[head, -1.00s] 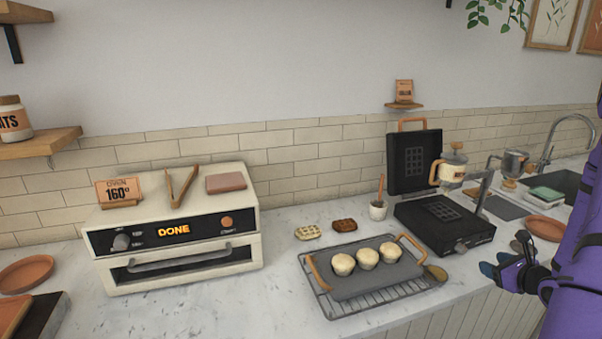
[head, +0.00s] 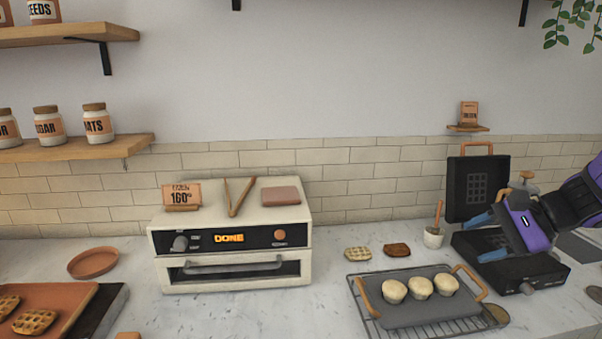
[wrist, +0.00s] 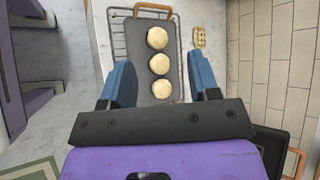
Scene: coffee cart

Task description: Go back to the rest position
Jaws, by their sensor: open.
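My gripper (head: 484,239) is at the right in the head view, in front of the open waffle iron (head: 477,190), with its blue fingers apart. In the wrist view my gripper (wrist: 167,84) is open and empty. Beyond its fingers lies a grey tray (wrist: 143,36) with three round pale buns (wrist: 157,38) in a row. In the head view the tray (head: 388,316) has wooden handles and rests on a wire rack (head: 446,328). My arm hides part of the waffle iron and the counter behind it.
A cream oven (head: 160,275) reading DONE stands left of the rack. A terracotta tray (head: 75,292) with waffles is at far left. Shelves (head: 90,147) hang upper left.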

